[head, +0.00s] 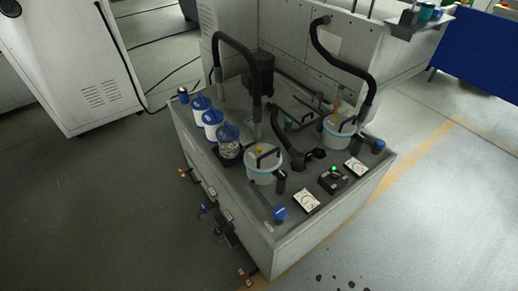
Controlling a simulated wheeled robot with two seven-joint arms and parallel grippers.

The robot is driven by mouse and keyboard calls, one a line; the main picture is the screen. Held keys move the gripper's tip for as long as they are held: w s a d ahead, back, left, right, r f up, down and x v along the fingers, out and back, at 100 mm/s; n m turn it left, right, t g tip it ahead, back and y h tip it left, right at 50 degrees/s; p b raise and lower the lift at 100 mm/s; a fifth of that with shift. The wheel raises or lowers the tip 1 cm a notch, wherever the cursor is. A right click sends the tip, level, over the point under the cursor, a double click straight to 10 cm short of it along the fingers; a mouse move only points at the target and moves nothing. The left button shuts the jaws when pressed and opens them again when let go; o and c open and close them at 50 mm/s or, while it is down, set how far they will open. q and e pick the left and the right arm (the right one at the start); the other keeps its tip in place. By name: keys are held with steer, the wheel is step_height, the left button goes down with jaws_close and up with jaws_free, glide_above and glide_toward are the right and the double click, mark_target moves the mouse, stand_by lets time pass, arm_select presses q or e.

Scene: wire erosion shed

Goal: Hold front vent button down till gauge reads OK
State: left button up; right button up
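Neither of my grippers shows in the head view. A grey station (222,195) stands in the middle. On its front part is a white-blue canister (263,172) with a black handle and a small yellow button-like knob (260,149) on its lid. A similar canister (338,134) stands farther back, with an orange piece (337,106) above it. Two white gauge faces, a near one (306,201) and a far one (354,168), sit at the right edge. Their readings are too small to tell. Between them is a black box (331,183) with a green light. Nothing touches the yellow knob.
Black hoses (254,70) arch over the station, and a second one (357,72) stands at the rear canister. Several blue-capped bottles (212,120) line the left side. Blue knobs (279,213) stick up near the front. Valves (207,209) project from the left side. The floor on both sides is open.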

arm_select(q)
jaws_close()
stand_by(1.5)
